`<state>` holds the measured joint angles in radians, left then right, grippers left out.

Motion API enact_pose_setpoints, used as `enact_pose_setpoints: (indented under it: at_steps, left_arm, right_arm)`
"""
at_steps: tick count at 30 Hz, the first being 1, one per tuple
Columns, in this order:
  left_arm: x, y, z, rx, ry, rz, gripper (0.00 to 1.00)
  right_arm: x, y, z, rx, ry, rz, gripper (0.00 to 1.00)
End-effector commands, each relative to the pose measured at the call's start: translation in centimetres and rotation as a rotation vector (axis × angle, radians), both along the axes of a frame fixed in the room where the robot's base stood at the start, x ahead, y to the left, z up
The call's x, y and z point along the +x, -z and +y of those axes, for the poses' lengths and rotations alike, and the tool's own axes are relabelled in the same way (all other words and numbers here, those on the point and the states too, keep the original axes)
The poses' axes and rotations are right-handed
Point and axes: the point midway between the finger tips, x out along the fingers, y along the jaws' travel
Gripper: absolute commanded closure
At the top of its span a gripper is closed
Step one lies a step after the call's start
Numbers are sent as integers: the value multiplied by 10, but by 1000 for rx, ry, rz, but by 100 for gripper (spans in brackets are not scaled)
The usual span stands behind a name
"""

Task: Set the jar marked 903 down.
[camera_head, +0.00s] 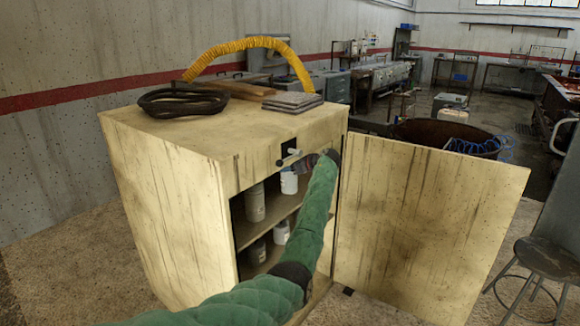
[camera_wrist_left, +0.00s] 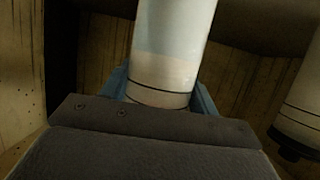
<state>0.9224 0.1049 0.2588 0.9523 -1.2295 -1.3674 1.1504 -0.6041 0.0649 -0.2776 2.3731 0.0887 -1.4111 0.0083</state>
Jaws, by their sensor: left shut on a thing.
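A white jar (camera_wrist_left: 172,50) stands between the blue fingers of my left gripper (camera_wrist_left: 160,98) in the left wrist view, and the gripper is shut on it. A thin dark line runs around the jar near its lower end. No number can be read on it. In the head view my left gripper (camera_head: 305,165) reaches into the open cabinet just below its top. A white jar (camera_head: 289,182) shows right beside it at upper shelf level and appears to be the held one. Whether its base touches the shelf cannot be told. My right gripper is out of view.
The cabinet (camera_head: 180,190) has its door (camera_head: 430,230) swung open to the right. A greyish jar (camera_head: 255,203) stands on the upper shelf, left of the gripper. Two jars (camera_head: 281,232) (camera_head: 257,251) stand on the lower shelf. Another jar (camera_wrist_left: 303,95) is close at right in the wrist view.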

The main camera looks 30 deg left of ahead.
Motion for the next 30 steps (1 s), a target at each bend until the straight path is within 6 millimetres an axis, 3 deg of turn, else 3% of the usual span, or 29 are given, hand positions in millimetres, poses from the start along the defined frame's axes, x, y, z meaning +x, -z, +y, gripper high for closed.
enact_pose_setpoints:
  at_steps: [7, 8, 10, 11, 22, 30]
  left_arm:
    - [0, 2, 0, 1, 0, -1, 76]
    - [0, 2, 0, 0, 0, 0, 34]
    - [0, 2, 0, 0, -1, 0, 20]
    - [0, 2, 0, 0, -1, 0, 18]
    - [0, 0, -2, 0, 0, 0, 18]
    - [-3, -8, -43, -1, 1, 1, 18]
  right_arm:
    - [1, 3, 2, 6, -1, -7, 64]
    - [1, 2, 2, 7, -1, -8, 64]
    - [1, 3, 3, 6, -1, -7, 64]
    - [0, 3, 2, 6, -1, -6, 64]
    - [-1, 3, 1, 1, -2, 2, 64]
    - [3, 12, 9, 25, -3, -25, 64]
